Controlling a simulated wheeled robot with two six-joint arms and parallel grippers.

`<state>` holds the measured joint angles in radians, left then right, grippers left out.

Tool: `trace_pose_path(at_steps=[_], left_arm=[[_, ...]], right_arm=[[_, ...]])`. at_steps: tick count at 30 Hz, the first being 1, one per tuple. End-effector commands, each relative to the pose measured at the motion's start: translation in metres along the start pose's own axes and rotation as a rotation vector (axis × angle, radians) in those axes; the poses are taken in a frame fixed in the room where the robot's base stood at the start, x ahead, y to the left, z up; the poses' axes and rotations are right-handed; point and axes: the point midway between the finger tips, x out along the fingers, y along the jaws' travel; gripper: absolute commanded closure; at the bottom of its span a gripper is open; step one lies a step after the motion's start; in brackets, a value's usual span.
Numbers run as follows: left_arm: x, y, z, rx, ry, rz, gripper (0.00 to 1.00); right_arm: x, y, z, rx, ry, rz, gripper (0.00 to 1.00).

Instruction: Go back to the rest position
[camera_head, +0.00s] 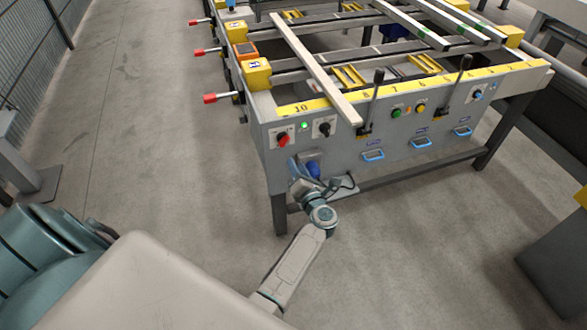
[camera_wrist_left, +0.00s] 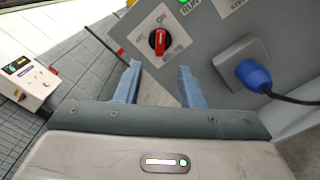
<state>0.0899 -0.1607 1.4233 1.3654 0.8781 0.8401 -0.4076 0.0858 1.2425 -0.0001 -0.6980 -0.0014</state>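My left gripper (camera_head: 297,180) is at the near left corner of the runout table (camera_head: 375,140), low in front of its grey panel. In the left wrist view the two blue fingers of my left gripper (camera_wrist_left: 157,85) stand apart with nothing between them, so it is open. The same red switch (camera_head: 283,139) shows above the gripper in the head view. My right gripper is in neither view.
A blue plug (camera_wrist_left: 254,76) with a black cable sits close to the right of the fingers. A long pale bar (camera_head: 315,68) lies across the table, its end over the front edge. Red-tipped handles (camera_head: 210,98) stick out on the left. Floor (camera_head: 130,130) left of the table is clear.

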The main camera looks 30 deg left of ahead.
Motion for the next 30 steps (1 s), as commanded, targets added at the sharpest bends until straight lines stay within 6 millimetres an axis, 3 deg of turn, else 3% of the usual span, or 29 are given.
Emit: trace_pose_path(at_steps=[14, 17, 20, 23, 27, 30], left_arm=[[0.0, 0.0, 0.0, 0.003, -0.002, -0.001, 0.65], [-0.003, -0.007, -0.006, 0.076, -0.04, -0.02, 0.65], [-0.013, -0.029, -0.023, 0.297, -0.156, -0.084, 0.65], [-0.04, -0.069, -0.062, 0.665, -0.348, -0.206, 0.65], [-0.091, -0.121, -0.141, 1.15, -0.614, -0.404, 0.65], [-0.128, -0.143, -0.204, 1.425, -0.778, -0.54, 0.65]], right_arm=[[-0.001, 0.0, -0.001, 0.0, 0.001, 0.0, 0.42], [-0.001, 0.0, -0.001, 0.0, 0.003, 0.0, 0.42], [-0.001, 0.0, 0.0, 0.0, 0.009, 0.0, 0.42], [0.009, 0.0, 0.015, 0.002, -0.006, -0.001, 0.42], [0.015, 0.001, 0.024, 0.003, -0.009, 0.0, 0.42], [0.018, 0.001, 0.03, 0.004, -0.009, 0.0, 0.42]])
